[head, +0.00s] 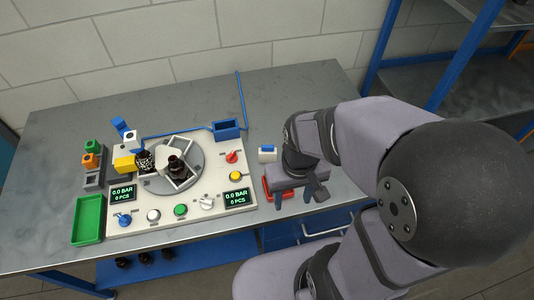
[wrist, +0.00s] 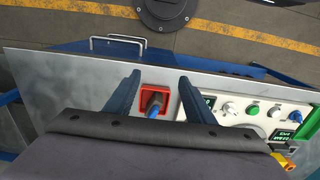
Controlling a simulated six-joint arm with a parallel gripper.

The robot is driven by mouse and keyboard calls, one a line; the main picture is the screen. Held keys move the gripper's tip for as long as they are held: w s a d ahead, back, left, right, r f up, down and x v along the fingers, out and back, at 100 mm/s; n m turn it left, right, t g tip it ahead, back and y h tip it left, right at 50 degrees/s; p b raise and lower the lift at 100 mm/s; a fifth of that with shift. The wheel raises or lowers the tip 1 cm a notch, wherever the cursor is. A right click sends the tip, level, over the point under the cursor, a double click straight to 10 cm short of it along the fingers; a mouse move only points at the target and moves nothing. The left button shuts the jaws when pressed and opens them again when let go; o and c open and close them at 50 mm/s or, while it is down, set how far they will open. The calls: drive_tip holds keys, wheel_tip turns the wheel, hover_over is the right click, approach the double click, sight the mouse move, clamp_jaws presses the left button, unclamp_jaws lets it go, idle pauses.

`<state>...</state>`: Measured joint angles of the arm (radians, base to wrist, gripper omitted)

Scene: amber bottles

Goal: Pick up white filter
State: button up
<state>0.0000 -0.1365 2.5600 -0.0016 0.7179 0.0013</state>
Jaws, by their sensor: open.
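No thing is plainly marked as the white filter. A small white block with a dark spot (head: 132,138) sits beside a blue piece (head: 120,125) at the panel's back left in the head view. A white and blue block (head: 267,154) lies on the table right of the panel. My gripper (wrist: 157,85) is open, its two blue fingers apart above a red tray (wrist: 163,74). A dark piece with a blue tip (wrist: 154,108) shows between the fingers, apparently in the tray. In the head view my arm partly hides the red tray (head: 268,191).
The control panel (head: 219,158) carries a grey turntable (head: 194,155) with amber bottles (head: 177,167), knobs and displays. A green tray (head: 88,219), a grey stand (head: 93,181) with green and orange blocks, and a blue bin (head: 228,129) stand around it. The table's back left is clear.

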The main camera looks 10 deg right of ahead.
drive_tip(key=shift+o, duration=0.6)
drive_tip(key=o, duration=0.4)
drive_tip(key=shift+w, duration=0.15)
